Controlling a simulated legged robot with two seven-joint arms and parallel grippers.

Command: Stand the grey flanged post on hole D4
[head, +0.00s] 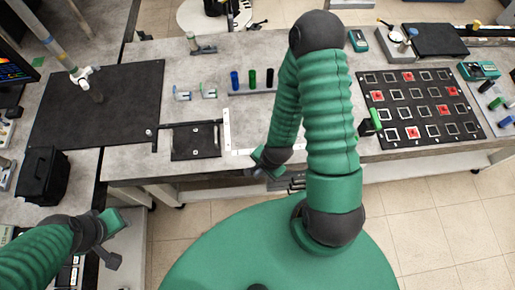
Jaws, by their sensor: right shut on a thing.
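My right gripper (266,162) hangs over the front edge of the table, left of my raised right forearm. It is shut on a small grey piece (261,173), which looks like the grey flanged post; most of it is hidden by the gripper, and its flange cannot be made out. The black hole board (391,139) lies on the table at the right, well apart from this gripper. It has rows of pale square frames, several of them red; no label for D4 is legible. My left gripper (112,238) is at the lower left, away from the board; its fingers are unclear.
A rack (240,93) with blue, green and black posts stands left of my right arm. A green post (376,118) is at the board's left edge. A small black plate (195,141) and a large dark mat (95,105) lie to the left. A black bin (42,178) stands far left.

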